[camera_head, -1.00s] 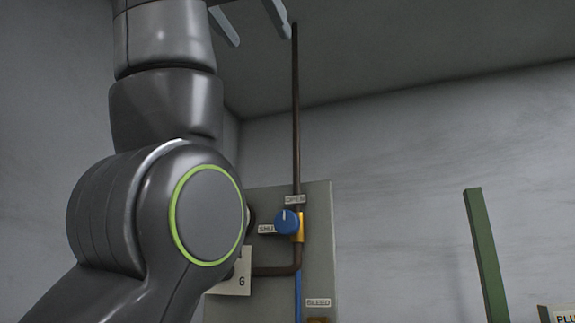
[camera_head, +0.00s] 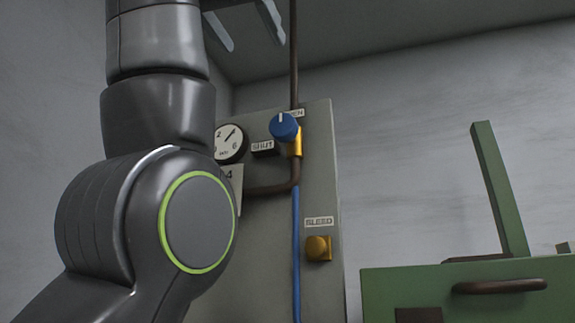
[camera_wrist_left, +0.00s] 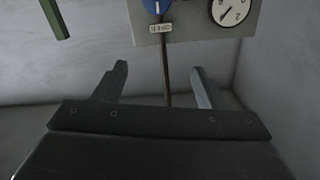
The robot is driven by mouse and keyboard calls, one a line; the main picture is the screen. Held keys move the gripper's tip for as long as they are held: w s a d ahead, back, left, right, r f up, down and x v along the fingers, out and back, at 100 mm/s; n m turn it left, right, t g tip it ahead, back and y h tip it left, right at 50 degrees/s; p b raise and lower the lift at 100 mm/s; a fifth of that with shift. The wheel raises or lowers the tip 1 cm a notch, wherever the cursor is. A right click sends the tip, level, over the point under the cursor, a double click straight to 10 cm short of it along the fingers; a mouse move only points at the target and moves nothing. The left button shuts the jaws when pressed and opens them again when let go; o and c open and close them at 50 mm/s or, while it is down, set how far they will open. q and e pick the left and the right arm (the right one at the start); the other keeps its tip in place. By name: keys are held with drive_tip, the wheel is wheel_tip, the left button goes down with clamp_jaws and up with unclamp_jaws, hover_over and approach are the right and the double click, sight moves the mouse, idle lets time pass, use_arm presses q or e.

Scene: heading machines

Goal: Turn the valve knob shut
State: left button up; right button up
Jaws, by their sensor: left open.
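The blue valve knob (camera_head: 284,127) is mounted on a grey panel (camera_head: 325,190) in front of a brass fitting. Its white mark points up towards the partly hidden OPEN label; the SHUT label (camera_head: 263,146) is at its left. The knob also shows at the top edge of the left wrist view (camera_wrist_left: 156,6), where the picture is upside down. My left gripper (camera_head: 245,22) is at the top of the head view, open and empty, above and apart from the knob. Both its fingers show in the left wrist view (camera_wrist_left: 158,82). My right gripper is not in view.
A round gauge (camera_head: 229,143) sits left of the knob, partly behind my left arm. A brown pipe (camera_head: 294,50) runs up from the valve and a blue one down. A brass BLEED knob (camera_head: 318,248) is lower. A green box (camera_head: 465,300) with a raised post stands right.

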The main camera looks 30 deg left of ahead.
use_arm(q)
drive_tip(key=b, duration=0.4)
approach(280, 123)
drive_tip(key=s, duration=0.3)
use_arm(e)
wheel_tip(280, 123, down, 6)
use_arm(q)
drive_tip(key=p+x, duration=0.3)
drive_tip(key=x, duration=0.2)
drive_tip(key=p+x, duration=0.3)
drive_tip(key=x, duration=0.2)
drive_tip(key=p+x, duration=0.3)
drive_tip(key=x, duration=0.3)
drive_tip(key=shift+d+p, duration=0.35)
drive_tip(key=shift+d, duration=0.1)
drive_tip(key=shift+w+f, duration=0.15)
drive_tip(key=shift+w, duration=0.35)
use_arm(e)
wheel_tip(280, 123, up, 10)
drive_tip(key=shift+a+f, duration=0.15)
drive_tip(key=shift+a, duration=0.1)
